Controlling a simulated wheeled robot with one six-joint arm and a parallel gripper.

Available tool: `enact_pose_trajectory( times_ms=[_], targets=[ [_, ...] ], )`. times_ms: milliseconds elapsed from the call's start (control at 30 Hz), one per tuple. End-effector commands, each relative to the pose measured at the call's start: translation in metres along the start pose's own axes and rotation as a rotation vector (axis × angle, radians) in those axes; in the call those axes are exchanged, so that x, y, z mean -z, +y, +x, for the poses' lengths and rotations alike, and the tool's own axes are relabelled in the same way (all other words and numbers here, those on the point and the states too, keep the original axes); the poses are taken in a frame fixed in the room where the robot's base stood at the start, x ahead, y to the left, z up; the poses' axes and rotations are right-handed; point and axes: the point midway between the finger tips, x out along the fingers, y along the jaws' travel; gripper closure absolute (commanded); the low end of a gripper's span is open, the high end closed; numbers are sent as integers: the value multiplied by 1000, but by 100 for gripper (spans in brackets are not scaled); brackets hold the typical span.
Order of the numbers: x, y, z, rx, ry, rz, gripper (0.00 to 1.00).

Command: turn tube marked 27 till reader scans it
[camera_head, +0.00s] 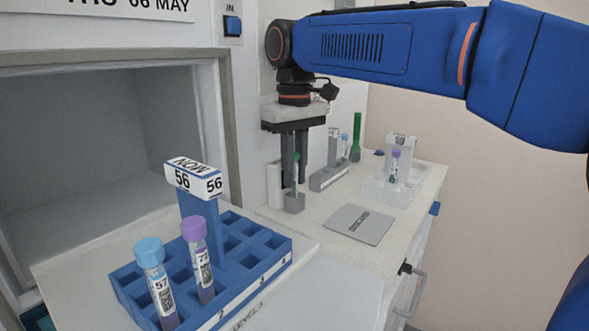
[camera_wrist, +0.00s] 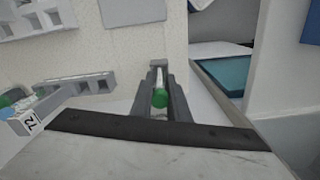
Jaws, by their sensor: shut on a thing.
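My gripper (camera_head: 292,182) is shut on a green-capped tube (camera_head: 295,172) and holds it upright at a small grey block (camera_head: 294,204) on the white counter. The same green-capped tube (camera_wrist: 160,97) shows between my fingers (camera_wrist: 160,106) in the wrist view, with its cap toward the camera. I cannot read a number on it. I cannot tell whether its lower end rests in the block. No reader can be made out for certain.
A blue rack (camera_head: 262,262) with a "56" sign holds a blue-capped tube (camera_head: 156,285) and a purple-capped tube (camera_head: 199,262). A grey rack (camera_head: 328,178), a grey discard plate (camera_head: 358,224) and a pale holder (camera_head: 385,190) with a purple-capped tube (camera_head: 394,166) stand right of my gripper.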

Motion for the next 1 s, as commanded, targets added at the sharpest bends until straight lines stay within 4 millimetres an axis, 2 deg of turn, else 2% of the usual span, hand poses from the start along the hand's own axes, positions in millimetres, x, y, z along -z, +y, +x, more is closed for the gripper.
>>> enact_pose_trajectory(
  times_ms=[333,367,433,1000],
  targets=[
    [0,0,2,0,0,0,100],
    [0,0,2,0,0,0,80],
    [0,0,2,0,0,0,64],
    [0,0,2,0,0,0,63]
  ],
)
